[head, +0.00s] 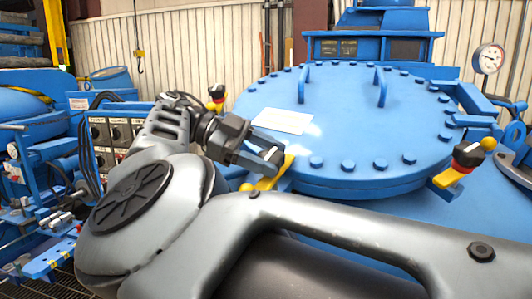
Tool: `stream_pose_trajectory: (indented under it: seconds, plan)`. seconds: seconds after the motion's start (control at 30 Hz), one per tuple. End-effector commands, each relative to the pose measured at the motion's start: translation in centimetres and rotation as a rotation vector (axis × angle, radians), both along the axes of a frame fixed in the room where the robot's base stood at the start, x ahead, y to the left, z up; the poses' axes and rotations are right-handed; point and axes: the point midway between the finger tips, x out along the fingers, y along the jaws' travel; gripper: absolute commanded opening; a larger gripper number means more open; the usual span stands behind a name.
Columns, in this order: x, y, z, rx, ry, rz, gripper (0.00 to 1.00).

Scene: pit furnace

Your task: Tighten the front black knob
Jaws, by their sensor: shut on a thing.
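My gripper (262,160) reaches in from the left of the head view and is shut at the front edge of the big round blue lid (350,125). It is closed on the front black knob, which the fingers almost wholly hide. Below the fingers shows the yellow clamp lever (270,180) that carries this knob, lying at the lid's rim. How far the knob is turned cannot be seen.
Another black knob (467,154) on a yellow clamp is at the lid's right edge, and one (216,92) at the back left. Two upright handles (382,86) and several rim bolts stand on the lid. A control box (117,133) is at left, a gauge (489,59) at right.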

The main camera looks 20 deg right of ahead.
Motion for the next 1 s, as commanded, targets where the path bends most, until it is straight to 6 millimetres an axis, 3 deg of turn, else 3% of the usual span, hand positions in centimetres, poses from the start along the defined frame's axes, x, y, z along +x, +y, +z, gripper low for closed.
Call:
stream_pose_trajectory:
  seconds: [0.63, 0.67, 0.9, 1.0]
  plan:
    - [-0.25, -0.30, -0.45, 0.004, 0.008, -0.016, 0.27]
    - [-0.25, -0.30, -0.46, 0.005, 0.007, -0.015, 0.58]
    - [-0.15, -0.16, -0.30, 0.004, 0.005, -0.009, 0.80]
    - [-0.11, -0.13, -0.23, 0.003, 0.003, -0.008, 0.80]
